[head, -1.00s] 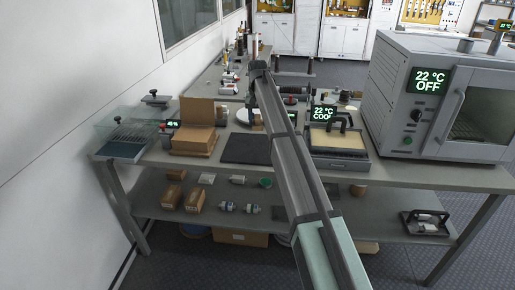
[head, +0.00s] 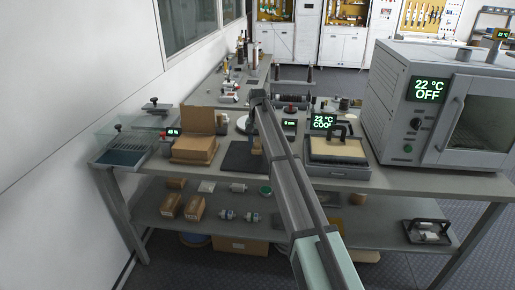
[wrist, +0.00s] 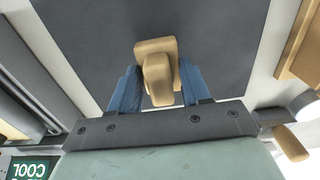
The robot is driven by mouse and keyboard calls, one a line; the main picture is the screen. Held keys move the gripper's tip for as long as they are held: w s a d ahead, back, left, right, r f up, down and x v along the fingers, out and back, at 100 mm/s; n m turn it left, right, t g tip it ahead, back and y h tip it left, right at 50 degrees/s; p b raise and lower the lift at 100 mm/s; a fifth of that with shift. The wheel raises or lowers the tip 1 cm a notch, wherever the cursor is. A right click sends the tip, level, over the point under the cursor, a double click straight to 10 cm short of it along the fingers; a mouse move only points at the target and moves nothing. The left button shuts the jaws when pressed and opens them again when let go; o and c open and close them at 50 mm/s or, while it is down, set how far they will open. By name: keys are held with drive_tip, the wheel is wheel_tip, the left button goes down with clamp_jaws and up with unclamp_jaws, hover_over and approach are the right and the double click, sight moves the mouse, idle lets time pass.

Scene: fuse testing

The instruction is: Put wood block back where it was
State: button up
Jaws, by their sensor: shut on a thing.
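The wood block (wrist: 154,48) is a tan piece with a wide far end and a narrower near part in the wrist view. My gripper (wrist: 157,85) is shut on it, with a blue finger on each side. The block is over a dark flat mat (wrist: 215,30); I cannot tell whether it touches the mat. In the head view the dark mat (head: 238,160) lies on the bench between a cardboard box and a heated plate unit. There, my arm largely hides my gripper and the block.
An open cardboard box (head: 194,148) stands left of the mat. A plate unit (head: 337,152) with a "22 °C COOL" display is to its right, then a large oven (head: 440,105). A clear-lidded tray (head: 122,155) sits at the bench's left end.

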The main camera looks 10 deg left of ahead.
sight(257, 140)
drive_tip(key=shift+f, duration=1.15)
drive_tip(key=shift+f, duration=0.15)
drive_tip(key=o, duration=1.2)
wheel_tip(257, 140, up, 12)
drive_tip(key=shift+r, duration=0.15)
